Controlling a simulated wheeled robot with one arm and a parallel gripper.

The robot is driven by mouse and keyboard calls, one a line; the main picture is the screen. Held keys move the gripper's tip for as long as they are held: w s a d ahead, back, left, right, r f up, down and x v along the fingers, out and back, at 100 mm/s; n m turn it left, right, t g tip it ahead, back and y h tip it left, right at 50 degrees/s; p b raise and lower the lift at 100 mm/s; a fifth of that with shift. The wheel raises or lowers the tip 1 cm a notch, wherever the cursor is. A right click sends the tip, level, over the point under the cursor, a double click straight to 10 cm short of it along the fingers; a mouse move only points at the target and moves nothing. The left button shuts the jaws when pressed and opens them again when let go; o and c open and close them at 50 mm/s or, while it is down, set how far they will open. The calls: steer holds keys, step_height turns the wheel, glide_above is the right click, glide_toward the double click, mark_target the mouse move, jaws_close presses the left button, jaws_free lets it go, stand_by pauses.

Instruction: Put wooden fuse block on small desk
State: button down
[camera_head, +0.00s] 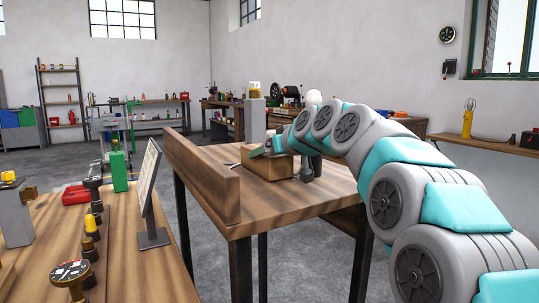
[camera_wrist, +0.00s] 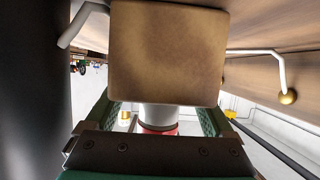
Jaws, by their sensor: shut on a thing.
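The wooden fuse block (camera_head: 268,163) is a brown block at the small desk's top, in the middle of the head view. My gripper (camera_head: 276,147) is shut on it from above. In the wrist view the block (camera_wrist: 167,52) fills the upper middle, between the green fingers of my gripper (camera_wrist: 160,118). Bent metal prongs show on both sides of it, the right one with a brass ball end. The small desk (camera_head: 255,212) has a wood top, dark legs and a raised board along its left edge. I cannot tell whether the block touches the top.
A dark grey upright piece (camera_head: 307,170) stands beside the block. A grey pillar (camera_head: 254,120) with a yellow top rises behind. A workbench (camera_head: 150,272) at front left holds a tilted panel (camera_head: 149,190) and small parts. The desk's front is clear.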

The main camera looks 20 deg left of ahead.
jaws_free()
steer(key=shift+r, duration=0.1)
steer(key=b+v, duration=0.1)
steer(key=v, duration=1.1)
